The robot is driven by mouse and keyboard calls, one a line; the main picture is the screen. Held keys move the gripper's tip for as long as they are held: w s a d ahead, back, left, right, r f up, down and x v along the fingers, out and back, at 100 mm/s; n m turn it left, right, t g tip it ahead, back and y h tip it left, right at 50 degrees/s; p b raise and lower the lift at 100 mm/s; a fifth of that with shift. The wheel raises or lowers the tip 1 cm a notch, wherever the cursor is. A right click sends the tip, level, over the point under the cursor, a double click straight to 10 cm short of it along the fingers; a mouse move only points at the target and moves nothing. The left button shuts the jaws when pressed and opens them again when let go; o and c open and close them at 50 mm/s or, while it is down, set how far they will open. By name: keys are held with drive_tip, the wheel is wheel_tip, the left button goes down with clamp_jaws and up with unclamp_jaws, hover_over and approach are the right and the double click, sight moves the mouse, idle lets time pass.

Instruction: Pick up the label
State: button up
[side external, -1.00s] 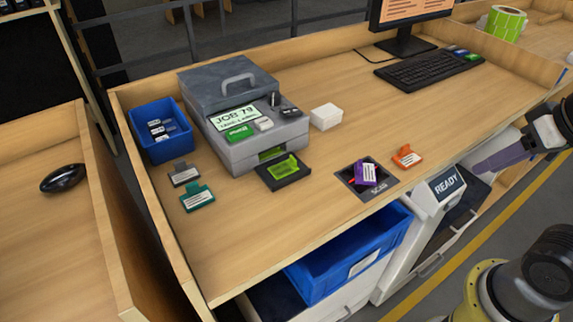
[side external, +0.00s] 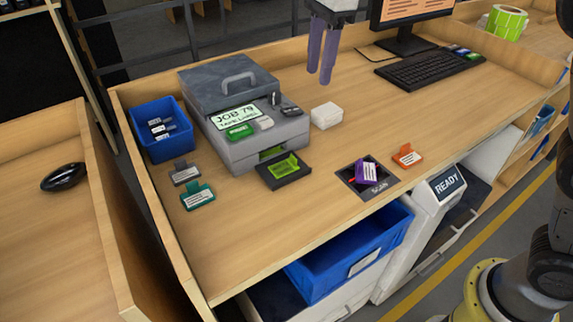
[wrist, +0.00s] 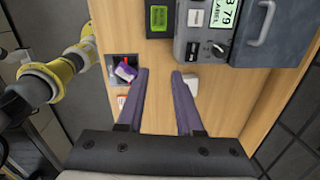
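A lime green label (side external: 284,164) sits on the black tray (side external: 270,179) at the mouth of the grey printer (side external: 235,145). In the wrist view the lime label (wrist: 158,17) is at the top, beyond my fingertips. The printer's screen (side external: 235,117) reads JOB 79, TAKE LABEL. My gripper (side external: 320,77) is open and empty, with two purple fingers pointing down. It hangs above the back of the desk, right of the printer and well apart from the label. The open fingers also show in the wrist view (wrist: 160,72).
A purple label (side external: 367,173) lies on the SCAN pad (side external: 383,189), beside an orange label (side external: 407,156). Grey (side external: 186,174) and teal (side external: 198,196) labels lie left of the tray. A white stack (side external: 326,116) stands right of the printer. A blue bin (side external: 165,147) stands left. The front desk is clear.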

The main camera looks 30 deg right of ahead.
drive_tip(key=w+a+f+g, duration=0.1)
drive_tip(key=w+a+f, duration=0.1)
drive_tip(key=a+f, duration=0.3)
hover_over(293, 157)
drive_tip(key=shift+n, duration=0.4)
wheel_tip(293, 157, down, 8)
drive_tip(key=shift+s+a+f, duration=0.1)
drive_tip(key=shift+a, duration=0.05)
drive_tip(key=shift+f, duration=3)
drive_tip(key=c, duration=0.4)
